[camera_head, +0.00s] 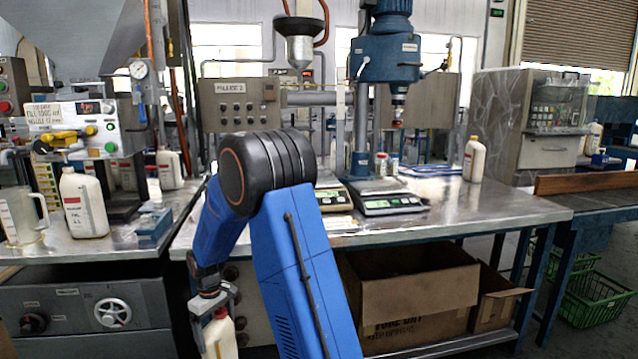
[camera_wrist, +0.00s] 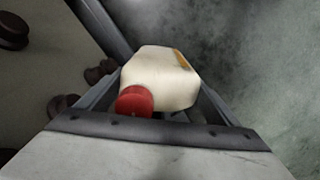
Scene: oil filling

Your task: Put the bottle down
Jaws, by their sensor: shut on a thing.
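A cream bottle with a red cap hangs in my gripper; in the head view the bottle (camera_head: 220,338) shows at the bottom, its lower part cut off by the frame edge. My gripper (camera_head: 213,306) is shut on it near the top, in front of the workbenches and below their top surfaces. In the wrist view the bottle (camera_wrist: 165,78) lies between the two fingers of my gripper (camera_wrist: 150,105), with its red cap toward the camera. The floor shows blurred behind it. The bottle's base is hidden.
A steel bench (camera_head: 470,215) holds scales (camera_head: 390,203) and a blue drill press (camera_head: 385,60). Another cream bottle (camera_head: 474,160) stands at its right. A bottle (camera_head: 85,205) and a jug (camera_head: 20,215) stand on the left bench. Cardboard boxes (camera_head: 420,290) sit underneath.

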